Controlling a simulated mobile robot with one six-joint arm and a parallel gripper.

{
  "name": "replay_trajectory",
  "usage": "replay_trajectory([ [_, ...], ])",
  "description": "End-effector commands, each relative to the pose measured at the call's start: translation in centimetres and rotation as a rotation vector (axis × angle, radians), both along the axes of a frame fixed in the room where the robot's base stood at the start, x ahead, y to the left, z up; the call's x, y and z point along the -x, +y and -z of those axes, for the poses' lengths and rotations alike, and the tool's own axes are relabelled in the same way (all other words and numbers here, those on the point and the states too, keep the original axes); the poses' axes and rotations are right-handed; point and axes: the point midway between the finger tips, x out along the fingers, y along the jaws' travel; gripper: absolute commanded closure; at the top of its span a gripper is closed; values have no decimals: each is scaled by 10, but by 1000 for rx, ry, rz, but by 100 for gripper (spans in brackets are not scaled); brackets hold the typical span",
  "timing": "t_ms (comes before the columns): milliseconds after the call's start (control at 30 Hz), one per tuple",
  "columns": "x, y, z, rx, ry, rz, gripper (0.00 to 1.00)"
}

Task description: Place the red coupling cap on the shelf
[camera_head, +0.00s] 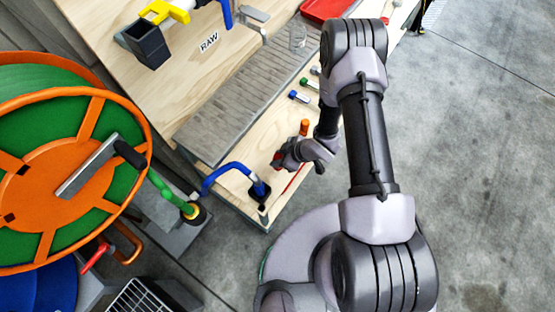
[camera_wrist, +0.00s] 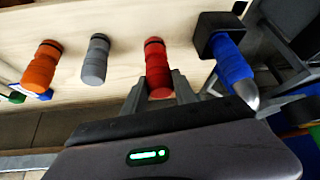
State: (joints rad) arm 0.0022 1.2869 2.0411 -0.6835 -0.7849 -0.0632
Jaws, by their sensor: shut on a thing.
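The red coupling cap (camera_wrist: 157,68) stands between the two fingers of my gripper (camera_wrist: 160,92) in the wrist view, with its dark end pointing up in the picture. The fingers are shut on its sides. In the head view my gripper (camera_head: 281,160) is over the near part of the light wooden shelf (camera_head: 232,190), with a little red showing at its tip. Most of the cap is hidden there by my gripper. I cannot tell whether the cap touches the wood.
An orange cap (camera_wrist: 41,66) and a grey cap (camera_wrist: 95,60) are left of the red one. A grey slatted board (camera_head: 240,105) lies along the shelf. An orange-green reel (camera_head: 70,165) stands left.

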Motion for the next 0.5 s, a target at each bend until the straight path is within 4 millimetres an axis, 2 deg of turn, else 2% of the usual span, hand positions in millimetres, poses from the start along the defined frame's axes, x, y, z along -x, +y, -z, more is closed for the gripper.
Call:
replay_trajectory([
  [67, -11, 6, 2, 0, -3, -3, 100],
  [200, -9, 5, 38, 0, 2, 0, 100],
  [500, -9, 5, 37, 1, 0, 0, 100],
])
